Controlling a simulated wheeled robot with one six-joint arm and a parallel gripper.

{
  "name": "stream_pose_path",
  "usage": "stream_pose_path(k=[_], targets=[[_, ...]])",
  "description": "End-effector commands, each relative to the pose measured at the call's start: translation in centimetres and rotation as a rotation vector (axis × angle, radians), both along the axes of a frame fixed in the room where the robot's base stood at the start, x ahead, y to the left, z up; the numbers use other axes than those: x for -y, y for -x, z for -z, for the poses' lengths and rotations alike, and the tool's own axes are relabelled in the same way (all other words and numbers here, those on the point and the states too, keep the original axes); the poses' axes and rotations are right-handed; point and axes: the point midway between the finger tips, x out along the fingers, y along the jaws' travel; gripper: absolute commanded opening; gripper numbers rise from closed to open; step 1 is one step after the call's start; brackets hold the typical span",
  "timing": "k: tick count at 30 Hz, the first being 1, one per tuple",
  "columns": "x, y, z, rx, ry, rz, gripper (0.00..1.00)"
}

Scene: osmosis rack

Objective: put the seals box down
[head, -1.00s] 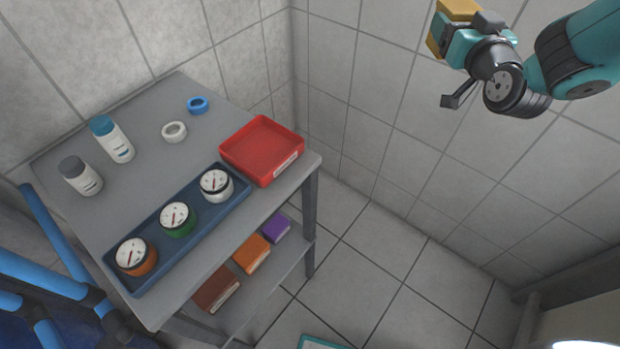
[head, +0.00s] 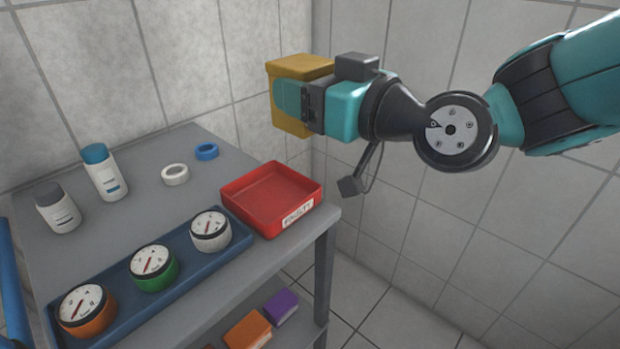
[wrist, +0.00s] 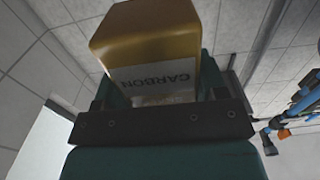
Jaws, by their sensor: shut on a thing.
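My gripper (head: 292,102) is shut on a yellow box (head: 300,67), held in the air above and beyond the right back part of the table. In the wrist view the yellow box (wrist: 146,32) sits between the jaws, and its white label reads CARBON, upside down. No label reading seals shows in any view. On the lower shelf are an orange box (head: 248,331) and a purple box (head: 281,306); their labels are not readable.
The grey table (head: 128,225) holds a red tray (head: 266,222), empty, at its right corner. A blue tray (head: 190,277) holds three gauges. Two bottles, a white ring (head: 175,174) and a blue ring (head: 207,151) stand behind. Tiled walls are close behind and right.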

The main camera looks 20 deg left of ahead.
Motion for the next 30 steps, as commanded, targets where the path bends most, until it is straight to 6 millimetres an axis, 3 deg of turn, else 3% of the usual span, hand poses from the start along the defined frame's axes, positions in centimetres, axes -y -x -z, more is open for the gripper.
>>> stream_pose_path(k=[1,3,9,14,21,30], targets=[[0.1,-0.1,2.0,-0.007,0.004,0.003,0.34],[0.1,-0.1,3.9,-0.005,0.002,0.003,0.34],[0.1,-0.1,7.4,-0.003,-0.001,0.003,0.34],[0.0,-0.1,8.6,-0.001,0.001,0.002,0.34],[0.1,-0.1,12.1,-0.002,-0.001,0.004,0.34],[0.1,-0.1,12.2,0.002,-0.001,0.004,0.34]])
